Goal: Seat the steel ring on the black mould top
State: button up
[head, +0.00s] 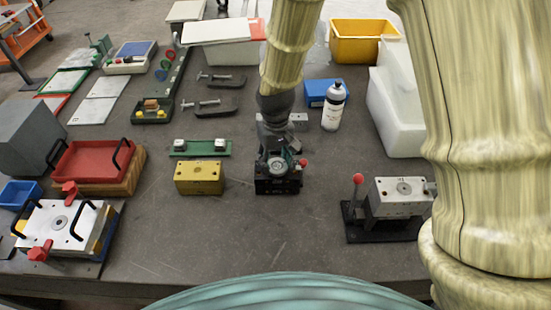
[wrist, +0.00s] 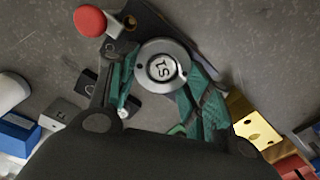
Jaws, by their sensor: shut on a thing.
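The steel ring (wrist: 142,77) is a round, silvery piece with dark markings showing at its centre. It sits between the teal fingers of my gripper (wrist: 163,80), which is shut on it. In the head view my gripper (head: 279,164) points down over the black mould (head: 278,187), with the ring between its fingers. The black mould top (wrist: 128,28) shows beside and beyond the ring in the wrist view, with a red knob (wrist: 90,21) at its corner. My fingers and the ring hide much of the top. I cannot tell whether the ring touches it.
A yellow block (head: 199,177) stands close to the left of the black mould. A steel mould (head: 400,190) on a black base stands to the right. A white bottle (head: 332,110) is behind on the right. The bench front is clear.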

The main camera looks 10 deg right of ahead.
jog(key=o, duration=1.3)
jog(key=shift+c, duration=0.2)
jog(key=shift+r, duration=0.15)
notch_tip(320, 180, up, 12)
